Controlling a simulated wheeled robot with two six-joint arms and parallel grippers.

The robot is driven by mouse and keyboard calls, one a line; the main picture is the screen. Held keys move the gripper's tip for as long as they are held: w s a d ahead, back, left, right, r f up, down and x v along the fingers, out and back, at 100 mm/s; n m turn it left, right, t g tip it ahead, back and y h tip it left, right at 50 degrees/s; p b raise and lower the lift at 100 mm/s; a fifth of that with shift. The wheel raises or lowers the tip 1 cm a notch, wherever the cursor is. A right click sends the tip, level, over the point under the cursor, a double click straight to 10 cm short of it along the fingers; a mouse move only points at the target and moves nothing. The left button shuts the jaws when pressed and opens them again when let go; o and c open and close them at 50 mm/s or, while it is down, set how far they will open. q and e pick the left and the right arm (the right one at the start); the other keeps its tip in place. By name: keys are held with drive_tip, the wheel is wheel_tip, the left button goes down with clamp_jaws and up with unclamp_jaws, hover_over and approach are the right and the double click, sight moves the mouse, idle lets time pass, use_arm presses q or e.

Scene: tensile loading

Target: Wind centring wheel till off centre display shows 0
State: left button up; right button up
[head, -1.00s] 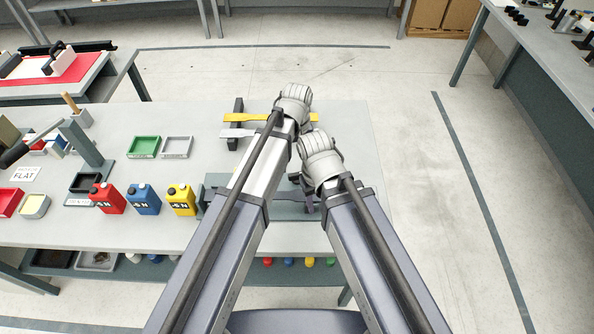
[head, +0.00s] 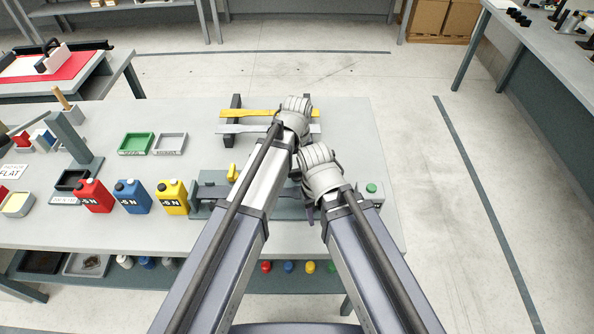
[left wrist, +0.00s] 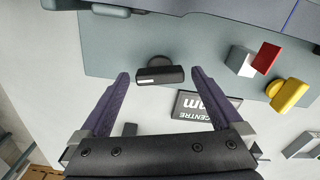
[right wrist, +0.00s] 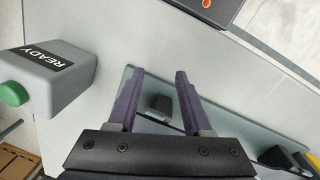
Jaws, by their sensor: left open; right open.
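My left gripper (left wrist: 160,73) is open, its dark purple fingers either side of a short black part with a round back and a pale mark (left wrist: 147,81). I cannot tell whether this is the centring wheel. A dark plate with "CENTRE" and "mm" (left wrist: 207,106) lies beside the right finger; no number is readable. My right gripper (right wrist: 160,72) is open above the grey rig base, with a small black block (right wrist: 158,106) between its fingers. In the head view, both wrists hide part of the grey rig (head: 290,208) and the fingertips are mostly hidden.
A grey READY box (right wrist: 62,78) with a green button stands by the rig's right end. A yellow lever (left wrist: 290,95) and a red and white block (left wrist: 254,60) are near the left gripper. Red, blue and yellow canisters (head: 172,197) stand left. Yellow and grey specimens lie behind.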

use_arm(q)
drive_tip(key=c, duration=1.3)
drive_tip(key=m, duration=0.4)
drive_tip(key=shift+m, duration=2.4)
